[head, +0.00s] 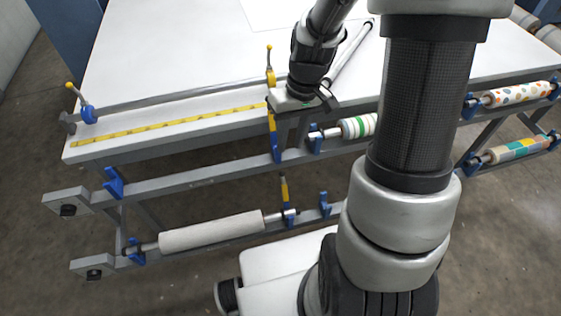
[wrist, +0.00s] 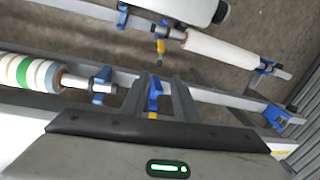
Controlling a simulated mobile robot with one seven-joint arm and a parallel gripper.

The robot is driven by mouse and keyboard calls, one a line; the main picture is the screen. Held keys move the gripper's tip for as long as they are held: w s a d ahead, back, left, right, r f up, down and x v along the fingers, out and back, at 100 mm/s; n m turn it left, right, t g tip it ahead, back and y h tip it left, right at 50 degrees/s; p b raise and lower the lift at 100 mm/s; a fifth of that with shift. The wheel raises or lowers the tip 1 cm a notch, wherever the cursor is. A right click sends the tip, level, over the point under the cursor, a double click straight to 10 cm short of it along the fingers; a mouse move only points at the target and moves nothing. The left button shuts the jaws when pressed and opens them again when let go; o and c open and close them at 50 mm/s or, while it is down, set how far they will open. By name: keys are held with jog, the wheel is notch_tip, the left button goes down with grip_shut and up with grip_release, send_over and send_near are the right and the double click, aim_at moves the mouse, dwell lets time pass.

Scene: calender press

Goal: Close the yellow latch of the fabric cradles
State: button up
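On the upper left fabric cradle, a latch with a yellow upper part (head: 272,122) and a blue lower part stands upright at the table's front edge. A second yellow latch (head: 284,188) stands upright at the right end of the lower cradle, which bears a white fabric roll (head: 210,232). In the wrist view this lower yellow latch (wrist: 160,46) is by the white roll (wrist: 220,48), and a blue latch part (wrist: 154,92) is nearer. My gripper (head: 300,102) is at the table's front edge, close beside the upper latch. Its fingertips are not clear in either view.
A white table (head: 190,60) with a yellow ruler (head: 170,125) and a metal bar lies behind. A green-striped roll (head: 357,127) is right of my gripper. Patterned rolls (head: 517,94) hang at far right. The upper left cradle (head: 114,183) holds no roll.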

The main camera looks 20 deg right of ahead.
aim_at(283, 174)
jog(key=f, duration=0.4)
jog(key=a+f, duration=0.1)
jog(key=f, duration=0.4)
jog(key=f+b, duration=0.1)
jog(key=f, duration=0.3)
jog(key=shift+s+a+f, duration=0.15)
jog(key=shift+a+f, duration=0.15)
jog(key=shift+a, duration=0.1)
jog(key=shift+c, duration=0.3)
grip_shut()
